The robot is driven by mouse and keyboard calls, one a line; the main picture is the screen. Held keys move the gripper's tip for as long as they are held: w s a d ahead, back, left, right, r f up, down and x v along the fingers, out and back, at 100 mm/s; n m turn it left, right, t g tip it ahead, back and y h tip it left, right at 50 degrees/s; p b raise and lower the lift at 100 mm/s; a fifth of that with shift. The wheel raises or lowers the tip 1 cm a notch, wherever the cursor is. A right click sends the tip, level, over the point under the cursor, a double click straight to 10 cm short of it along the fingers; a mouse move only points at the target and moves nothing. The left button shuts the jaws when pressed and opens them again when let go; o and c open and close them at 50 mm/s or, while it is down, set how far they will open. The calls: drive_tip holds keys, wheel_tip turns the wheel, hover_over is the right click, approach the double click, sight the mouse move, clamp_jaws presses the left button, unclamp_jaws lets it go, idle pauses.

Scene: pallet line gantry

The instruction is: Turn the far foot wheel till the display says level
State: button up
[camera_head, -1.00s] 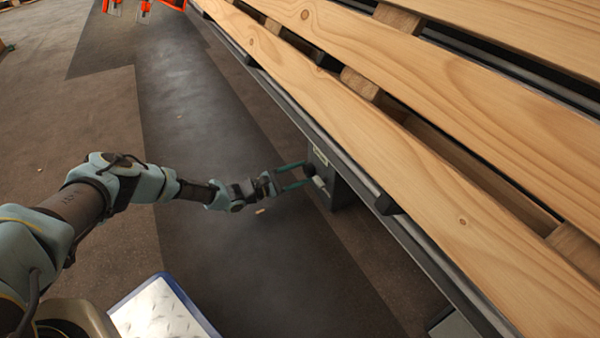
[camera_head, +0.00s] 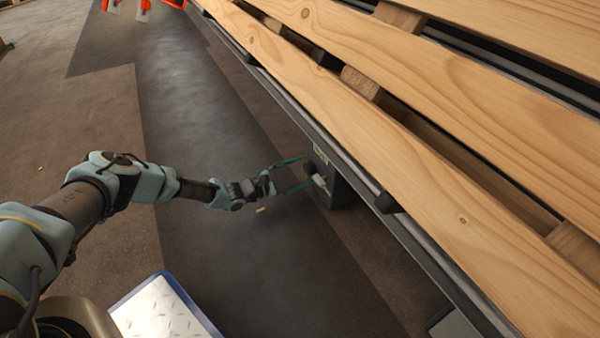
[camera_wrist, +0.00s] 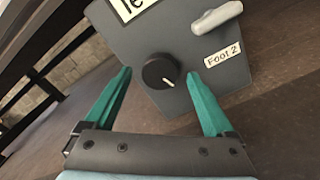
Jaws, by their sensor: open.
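A grey box (camera_wrist: 190,50) under the pallet line bears a round black knob (camera_wrist: 161,71) with a white pointer line, a light grey lever handle (camera_wrist: 217,18) and a label reading "Foot 2" (camera_wrist: 222,54). A white display (camera_wrist: 132,10) at its top is cut off by the frame edge; only "le" shows. My gripper (camera_wrist: 160,74) is open, its teal fingers spread left and right of the knob with gaps on both sides. In the head view my gripper (camera_head: 302,173) points at the box (camera_head: 335,185) below the rail; the knob is hard to make out there.
A long pallet of wooden slats (camera_head: 400,150) lies on a dark rail (camera_head: 300,115) above the box. Orange-red objects (camera_head: 145,5) stand far back. A blue-edged metal plate (camera_head: 165,310) is at the front. The dark floor strip (camera_head: 210,120) looks mostly clear.

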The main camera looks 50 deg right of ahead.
drive_tip(key=p+v, duration=0.3)
drive_tip(key=v, duration=0.7)
drive_tip(key=shift+a+p, duration=0.35)
drive_tip(key=shift+a, duration=0.05)
drive_tip(key=shift+w, duration=0.15)
